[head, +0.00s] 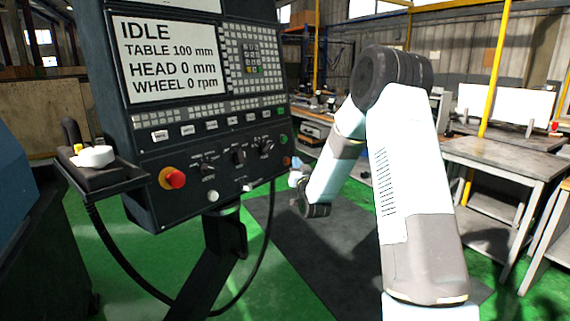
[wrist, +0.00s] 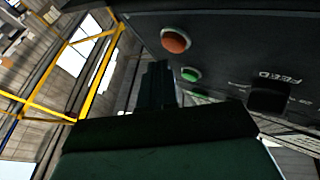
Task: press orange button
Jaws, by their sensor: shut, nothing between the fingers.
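The orange button (head: 286,161) is at the lower right corner of the dark control panel, below a green button (head: 283,139). In the wrist view the orange button (wrist: 176,40) is a round cap in a pale ring, close to the camera, with the green button (wrist: 190,74) beyond it. My gripper (wrist: 157,78) is shut and empty, its dark fingers to the lower left of the orange button in that view. I cannot tell the exact gap, but no contact shows. In the head view my arm's end is just right of the panel edge, and the fingers are hard to make out.
The panel screen (head: 168,60) reads IDLE. A red knob (head: 173,178) on a yellow base, black rotary knobs (head: 239,156) and white buttons share the panel. A cable hangs below it. Workbenches (head: 505,155) stand at right, with green floor between.

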